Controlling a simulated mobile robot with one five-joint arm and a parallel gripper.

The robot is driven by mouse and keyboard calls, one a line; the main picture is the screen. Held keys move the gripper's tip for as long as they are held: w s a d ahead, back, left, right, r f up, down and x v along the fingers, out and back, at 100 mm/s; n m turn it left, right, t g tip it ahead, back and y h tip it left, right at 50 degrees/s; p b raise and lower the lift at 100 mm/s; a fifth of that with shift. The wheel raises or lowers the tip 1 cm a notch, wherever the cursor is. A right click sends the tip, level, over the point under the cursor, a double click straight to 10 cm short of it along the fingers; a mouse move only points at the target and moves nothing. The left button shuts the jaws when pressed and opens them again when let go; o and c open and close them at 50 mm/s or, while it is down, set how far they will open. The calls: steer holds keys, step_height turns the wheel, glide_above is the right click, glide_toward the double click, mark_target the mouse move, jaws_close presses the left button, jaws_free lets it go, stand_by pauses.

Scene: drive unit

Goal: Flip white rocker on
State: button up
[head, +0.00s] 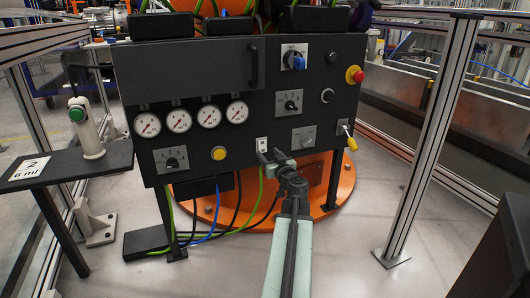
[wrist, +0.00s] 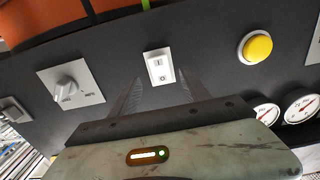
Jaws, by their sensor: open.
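The white rocker (head: 262,145) is a small upright rectangle low in the middle of the dark control panel. In the wrist view the rocker (wrist: 159,67) shows a "I" mark near its top and an "O" mark near its bottom in that picture. My gripper (head: 270,157) is in front of the panel, just below and right of the rocker in the head view. In the wrist view my gripper (wrist: 160,97) has its two dark fingers spread, one on each side below the rocker, with nothing between them. I cannot tell whether the fingertips touch the panel.
A yellow button (head: 219,153) is left of the rocker, and a grey plate with a knob (head: 304,138) is right of it. Gauges (head: 179,121) sit up left. A red emergency button (head: 354,75) and a yellow-tipped lever (head: 350,140) are at the right. Cables hang below.

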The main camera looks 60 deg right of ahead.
mark_target(263, 147)
steer(key=x, duration=0.4)
steer(key=shift+w+d, duration=0.1)
steer(key=shift+w, duration=0.1)
jaws_close()
steer(key=shift+f+b, duration=0.5)
steer(key=shift+b, duration=0.5)
steer(key=shift+t+h+b, duration=0.3)
steer(key=shift+t+b, duration=0.1)
steer(key=shift+b, duration=0.05)
steer(key=shift+r, duration=0.3)
jaws_free()
